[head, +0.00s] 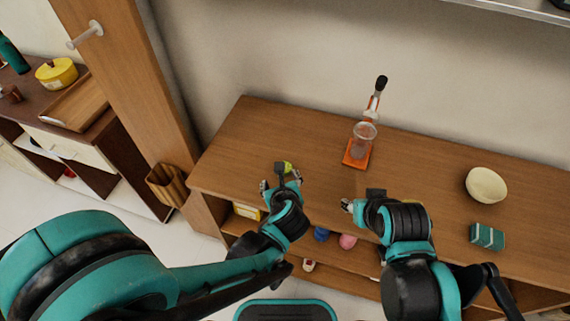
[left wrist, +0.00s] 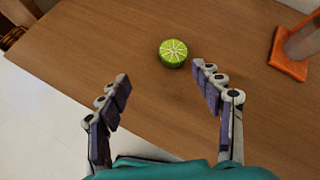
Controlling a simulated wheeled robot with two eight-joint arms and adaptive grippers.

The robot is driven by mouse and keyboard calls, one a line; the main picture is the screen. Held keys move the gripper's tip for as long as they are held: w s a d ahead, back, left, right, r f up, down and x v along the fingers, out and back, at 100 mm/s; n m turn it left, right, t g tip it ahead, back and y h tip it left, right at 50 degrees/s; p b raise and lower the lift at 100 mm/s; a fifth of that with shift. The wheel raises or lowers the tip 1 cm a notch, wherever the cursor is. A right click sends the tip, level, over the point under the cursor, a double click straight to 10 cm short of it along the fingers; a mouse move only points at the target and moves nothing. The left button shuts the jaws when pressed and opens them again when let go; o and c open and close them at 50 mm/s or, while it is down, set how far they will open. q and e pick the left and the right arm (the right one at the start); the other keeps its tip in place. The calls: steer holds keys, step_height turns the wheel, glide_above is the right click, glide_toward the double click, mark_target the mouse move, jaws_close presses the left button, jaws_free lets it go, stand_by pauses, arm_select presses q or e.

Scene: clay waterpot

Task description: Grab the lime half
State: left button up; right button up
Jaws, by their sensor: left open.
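The lime half (left wrist: 173,53) lies on the brown wooden table (left wrist: 125,35), cut face up, bright green with pale segment lines. In the head view a small part of the lime half (head: 289,167) shows just beyond my left gripper (head: 281,184), which hides part of it. In the left wrist view my left gripper (left wrist: 163,90) is open, its fingers spread wide and empty. The lime half lies beyond the fingertips, slightly nearer the right finger, and is not touched. My right gripper (head: 350,206) is over the table's front part, and its finger opening is too small to tell.
An orange stand with a glass (head: 363,136) is at the table's back middle. A cream bowl (head: 486,185) and a teal box (head: 487,236) are at right. A shelf below holds blue and pink balls (head: 347,241). A wooden post (head: 125,75) stands left of the table.

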arm_select(q)
steer(key=d+m, duration=0.2)
steer(key=m, duration=0.1)
steer(key=shift+w+d+f+t, duration=0.1)
steer(key=shift+w+d+t, duration=0.1)
steer(key=shift+w+t, duration=0.15)
steer(key=shift+w+f+m, duration=0.2)
steer(key=shift+m, duration=0.1)
steer(key=shift+w+f, duration=0.3)
steer(key=b+x, duration=0.1)
steer(key=x, duration=0.2)
steer(key=b+x, duration=0.1)
steer(key=x, duration=0.2)
steer(key=shift+w+a+r+b, duration=0.15)
steer(key=shift+w+a+b, duration=0.1)
steer(key=shift+b, duration=0.15)
steer(key=shift+s+r, duration=0.1)
steer(key=shift+c, duration=1.3)
steer(key=c, duration=0.8)
arm_select(e)
steer(key=shift+w+f, duration=0.2)
steer(key=shift+f, duration=0.95)
